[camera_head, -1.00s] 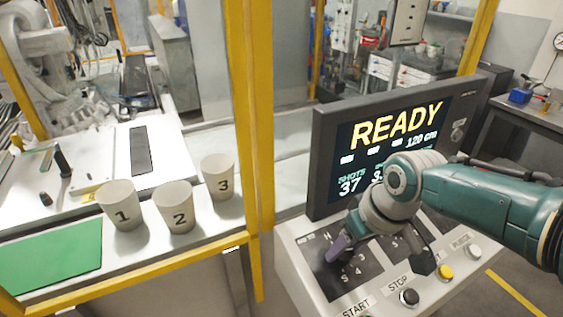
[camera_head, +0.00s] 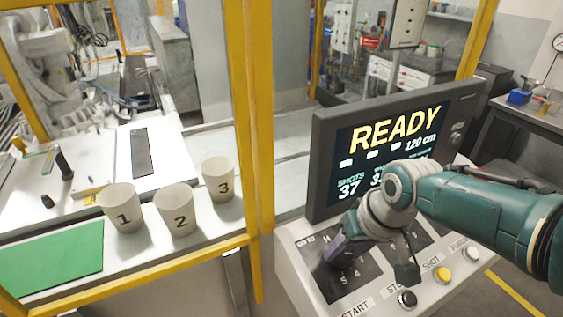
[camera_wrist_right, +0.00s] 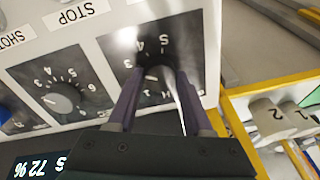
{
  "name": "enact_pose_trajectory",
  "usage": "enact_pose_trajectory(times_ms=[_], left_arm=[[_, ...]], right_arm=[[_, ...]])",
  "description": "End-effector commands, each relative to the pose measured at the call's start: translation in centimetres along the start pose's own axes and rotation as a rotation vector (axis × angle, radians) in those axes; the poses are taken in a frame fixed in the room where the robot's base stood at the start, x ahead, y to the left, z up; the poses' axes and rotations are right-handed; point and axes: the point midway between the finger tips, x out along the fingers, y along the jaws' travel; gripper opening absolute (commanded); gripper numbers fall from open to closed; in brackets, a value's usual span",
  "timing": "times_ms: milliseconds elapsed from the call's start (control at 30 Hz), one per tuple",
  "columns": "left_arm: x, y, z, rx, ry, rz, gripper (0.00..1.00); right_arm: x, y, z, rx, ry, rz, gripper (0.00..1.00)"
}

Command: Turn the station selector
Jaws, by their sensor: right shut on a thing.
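The station selector is a knob on a dark square dial plate (camera_head: 352,285) at the left of the sloping console. In the head view the knob is hidden behind my right gripper (camera_head: 334,250). In the right wrist view the two purple fingers of the gripper (camera_wrist_right: 160,78) reach down onto the selector knob (camera_wrist_right: 153,73) and are shut on it. The numbers around the dial show partly, with 4 and 5 beyond the fingertips. I cannot tell exactly which mark the knob points to. My left gripper is not in view.
A screen (camera_head: 385,140) reading READY stands behind the console. A second dial knob (camera_wrist_right: 62,98) is beside the selector. A black button (camera_head: 407,299), a yellow button (camera_head: 442,274) and a white button (camera_head: 474,254) line the front edge. Numbered cups (camera_head: 174,210) stand on the left table.

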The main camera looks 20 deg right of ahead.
Motion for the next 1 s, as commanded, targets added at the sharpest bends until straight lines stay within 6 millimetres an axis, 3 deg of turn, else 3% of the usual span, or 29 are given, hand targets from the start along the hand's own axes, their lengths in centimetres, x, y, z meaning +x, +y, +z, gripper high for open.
enact_pose_trajectory(times_ms=[33,300,633,1000], left_arm=[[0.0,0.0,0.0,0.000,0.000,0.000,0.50],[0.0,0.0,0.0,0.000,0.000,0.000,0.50],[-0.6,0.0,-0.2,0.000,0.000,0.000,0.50],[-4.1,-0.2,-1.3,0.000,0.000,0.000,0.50]], right_arm=[[0.1,0.1,0.1,0.000,0.000,0.001,0.52],[0.0,0.0,0.0,-0.001,0.000,0.001,0.81],[-0.7,0.0,-0.1,-0.001,0.002,0.000,0.81],[-6.7,0.0,-0.1,-0.002,0.002,0.001,0.81]])
